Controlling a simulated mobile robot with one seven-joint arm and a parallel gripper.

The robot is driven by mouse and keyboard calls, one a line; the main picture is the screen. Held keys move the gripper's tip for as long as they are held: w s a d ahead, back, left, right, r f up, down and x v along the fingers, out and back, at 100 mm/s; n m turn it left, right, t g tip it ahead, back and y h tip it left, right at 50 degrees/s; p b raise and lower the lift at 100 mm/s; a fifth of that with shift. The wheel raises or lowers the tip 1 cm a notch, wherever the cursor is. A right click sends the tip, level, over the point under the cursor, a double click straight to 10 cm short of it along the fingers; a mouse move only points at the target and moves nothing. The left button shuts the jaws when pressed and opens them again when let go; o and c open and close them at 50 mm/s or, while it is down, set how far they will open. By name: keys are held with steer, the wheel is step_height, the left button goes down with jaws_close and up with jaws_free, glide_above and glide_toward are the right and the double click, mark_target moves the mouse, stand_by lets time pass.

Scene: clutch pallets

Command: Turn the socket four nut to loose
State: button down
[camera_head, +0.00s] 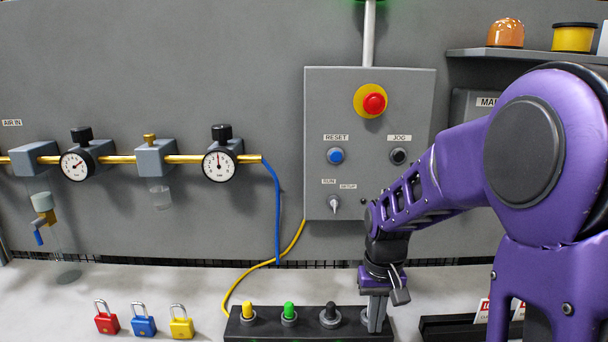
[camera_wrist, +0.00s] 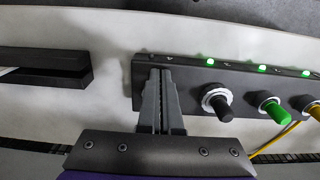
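A black socket strip (camera_head: 295,326) lies on the bench and holds a row of capped sockets. It also shows in the wrist view (camera_wrist: 187,75), where the digit 4 marks its left end. My gripper (camera_head: 376,318) points down at the strip's right end in the head view. In the wrist view its two grey fingers (camera_wrist: 161,80) stand close together over the place of socket four. They hide its nut, so I cannot tell whether they touch or hold it. The neighbouring socket has a black cap and a silver nut (camera_wrist: 217,101).
Green (camera_head: 289,310) and yellow (camera_head: 247,312) capped sockets are further left on the strip. Red (camera_head: 107,322), blue (camera_head: 144,325) and yellow (camera_head: 181,327) padlocks stand on the bench. A control box (camera_head: 369,180) hangs behind my arm. A black holder (camera_wrist: 45,66) lies beside the strip.

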steer(key=shift+s, duration=0.3)
step_height(320, 180, up, 6)
steer(key=p, duration=0.4)
steer(key=shift+p, duration=0.3)
steer(key=shift+s, duration=0.15)
